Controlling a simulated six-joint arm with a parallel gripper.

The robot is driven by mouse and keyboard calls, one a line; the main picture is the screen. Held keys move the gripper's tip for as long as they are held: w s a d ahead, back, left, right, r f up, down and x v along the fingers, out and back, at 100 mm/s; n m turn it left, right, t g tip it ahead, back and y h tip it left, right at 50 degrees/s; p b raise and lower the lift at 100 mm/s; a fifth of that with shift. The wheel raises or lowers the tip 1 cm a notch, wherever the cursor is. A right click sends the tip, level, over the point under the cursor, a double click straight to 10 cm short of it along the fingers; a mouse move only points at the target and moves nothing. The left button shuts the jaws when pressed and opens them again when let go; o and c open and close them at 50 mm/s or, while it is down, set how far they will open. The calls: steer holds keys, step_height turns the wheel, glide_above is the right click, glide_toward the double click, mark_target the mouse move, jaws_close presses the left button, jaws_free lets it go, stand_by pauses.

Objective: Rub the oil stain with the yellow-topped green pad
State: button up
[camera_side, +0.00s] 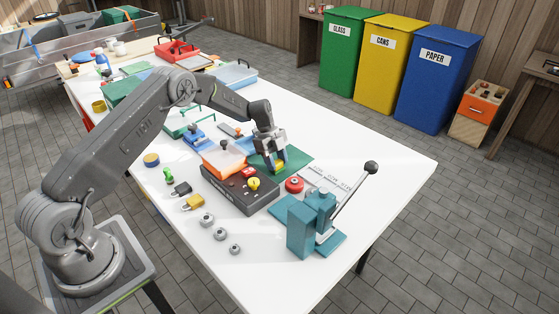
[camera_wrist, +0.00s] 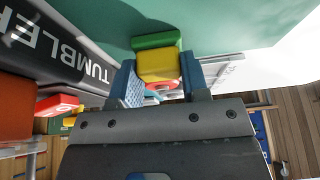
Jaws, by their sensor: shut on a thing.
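The yellow-topped green pad (camera_side: 278,166) is between the jaws of my gripper (camera_side: 273,157), low over the green mat (camera_side: 297,163). In the wrist view the pad's yellow top (camera_wrist: 158,66) lies between the two blue fingers, and its green part (camera_wrist: 155,41) points away toward the mat (camera_wrist: 235,25). My gripper (camera_wrist: 162,77) is shut on the pad. I cannot tell whether the pad touches the mat. No oil stain can be made out in either view; the pad and gripper may hide it.
A dark box (camera_side: 238,193) lettered TUMBLER in the wrist view stands left of the pad. A red button (camera_side: 294,185) and a teal lever press (camera_side: 310,225) stand in front. A marked white plate (camera_side: 325,183) lies to the right. The table's right side is clear.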

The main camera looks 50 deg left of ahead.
steer(key=shift+a, duration=3.2)
steer(key=shift+d, duration=3.9)
steer(key=shift+a+r, duration=0.1)
steer(key=shift+r, duration=3.9)
